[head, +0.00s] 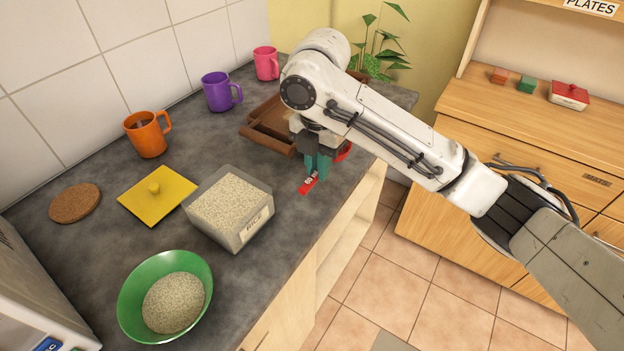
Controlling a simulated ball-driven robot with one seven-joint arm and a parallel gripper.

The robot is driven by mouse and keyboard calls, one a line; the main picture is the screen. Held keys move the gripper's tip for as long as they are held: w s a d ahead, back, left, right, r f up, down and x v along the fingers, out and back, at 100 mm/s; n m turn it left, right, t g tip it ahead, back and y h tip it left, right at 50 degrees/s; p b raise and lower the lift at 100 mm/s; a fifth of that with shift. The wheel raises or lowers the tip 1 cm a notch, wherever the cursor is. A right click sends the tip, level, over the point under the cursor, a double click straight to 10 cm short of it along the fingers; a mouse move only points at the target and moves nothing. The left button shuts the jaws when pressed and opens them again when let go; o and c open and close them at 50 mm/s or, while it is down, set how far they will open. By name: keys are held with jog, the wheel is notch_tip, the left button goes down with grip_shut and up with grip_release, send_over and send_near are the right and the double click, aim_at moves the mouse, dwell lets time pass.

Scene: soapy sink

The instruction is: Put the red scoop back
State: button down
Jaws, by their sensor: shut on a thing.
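The red scoop (309,184) is in my gripper (316,172) near the counter's front edge, in the head view. Its red handle end with a pale mark points to the front left, and another red part shows to the right of the fingers. The teal fingers are shut on it and hide its middle. I cannot tell whether the scoop touches the counter. A brown wooden tray (268,143) with compartments lies just behind and left of my gripper, partly hidden by my arm.
A clear bin of rice (251,231), a yellow lid (157,195), a green bowl (133,314) of grain and a cork mat (75,202) stand left. Orange (148,138), purple (218,92) and pink (266,64) mugs line the wall. A plant (384,45) stands behind my arm.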

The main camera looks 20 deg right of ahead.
aim_at(312, 190)
jog(key=w+f, duration=0.2)
jog(key=shift+a+f+b, duration=0.3)
jog(key=shift+f+b, duration=0.05)
jog(key=shift+b, duration=0.05)
jog(key=shift+f, duration=1.4)
jog(key=shift+f, duration=0.1)
jog(key=c, duration=1.1)
grip_release()
notch_tip(312, 190, up, 12)
jog(key=p, duration=0.1)
jog(key=shift+p, duration=0.4)
jog(key=shift+d, duration=0.1)
